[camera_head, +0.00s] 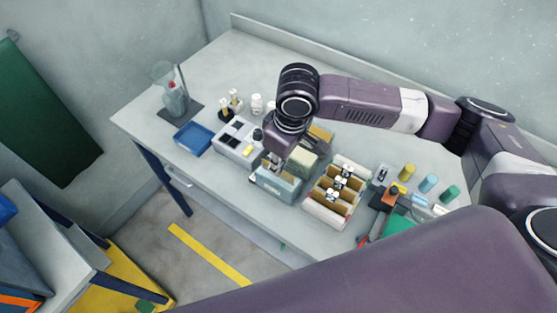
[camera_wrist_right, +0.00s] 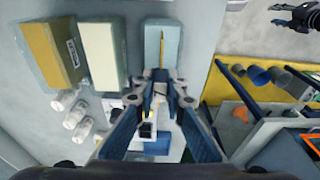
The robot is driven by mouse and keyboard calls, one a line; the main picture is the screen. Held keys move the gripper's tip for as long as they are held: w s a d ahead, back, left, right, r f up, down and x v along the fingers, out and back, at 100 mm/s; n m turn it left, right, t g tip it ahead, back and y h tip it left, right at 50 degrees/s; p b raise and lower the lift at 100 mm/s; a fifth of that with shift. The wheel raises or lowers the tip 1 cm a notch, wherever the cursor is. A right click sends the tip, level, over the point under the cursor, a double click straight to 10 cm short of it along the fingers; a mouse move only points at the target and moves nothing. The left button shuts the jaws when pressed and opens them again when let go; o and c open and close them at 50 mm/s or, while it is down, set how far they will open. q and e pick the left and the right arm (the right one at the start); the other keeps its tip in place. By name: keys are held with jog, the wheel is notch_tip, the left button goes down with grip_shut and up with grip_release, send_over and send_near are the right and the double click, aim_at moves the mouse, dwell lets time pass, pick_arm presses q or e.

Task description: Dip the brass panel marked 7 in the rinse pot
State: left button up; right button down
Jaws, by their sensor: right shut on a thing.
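My right gripper (camera_head: 272,161) points down over the light blue pot (camera_head: 277,186), at the front of the row of pots. In the right wrist view its fingers (camera_wrist_right: 160,84) are closed on a thin brass panel (camera_wrist_right: 162,43), seen edge-on against the pale blue pot (camera_wrist_right: 151,28). How deep the panel sits in the pot cannot be told, and its number is not visible. A rack (camera_head: 323,214) to the right holds several brass panels with white clips. My left gripper (camera_wrist_right: 279,14) shows at the top right of the wrist view, its fingers apart and empty.
A cream pot (camera_head: 303,158) and an ochre pot (camera_wrist_right: 48,52) stand behind the blue one. A grey slotted box (camera_head: 232,150), a blue tray (camera_head: 193,138) and a glass vessel (camera_head: 174,98) are to the left.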

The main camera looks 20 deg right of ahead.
jog(key=shift+f+b, duration=0.35)
jog(key=shift+f, duration=0.9)
dwell(1.9)
notch_tip(320, 180, up, 6)
jog(key=p, duration=0.7)
jog(key=shift+r+p, duration=0.45)
jog(key=shift+r, duration=0.75)
